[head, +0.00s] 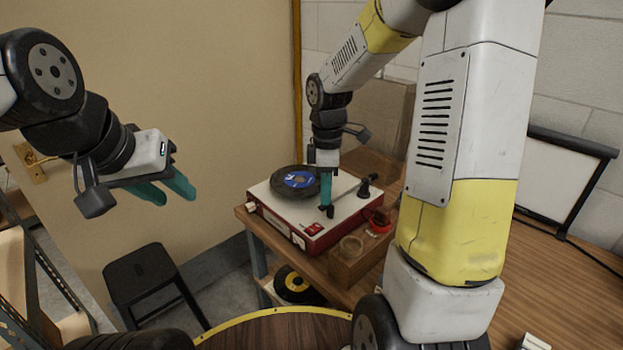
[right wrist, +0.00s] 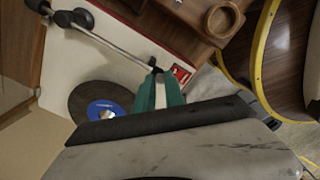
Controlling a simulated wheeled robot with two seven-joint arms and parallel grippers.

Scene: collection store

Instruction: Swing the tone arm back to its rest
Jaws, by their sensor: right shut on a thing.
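The record player (head: 275,209) is a red box with a cream top. A black record with a blue label (head: 300,179) lies on it; it also shows in the right wrist view (right wrist: 78,98). The tone arm (right wrist: 112,46) is a thin metal rod running from a black pivot (right wrist: 82,18) to my right gripper. My right gripper (head: 326,207) is shut on the tone arm's free end, beside the record's edge; its teal fingers show in the right wrist view (right wrist: 157,88). I cannot make out the rest. My left gripper (head: 168,190) is open and empty, far left of the player.
A wooden box with a round opening (head: 352,250) stands on the table at the player's front right corner. A small red-rimmed item (head: 380,222) is beside it. A black stool (head: 145,275) stands on the floor at left. Another record (head: 295,284) lies below the tabletop.

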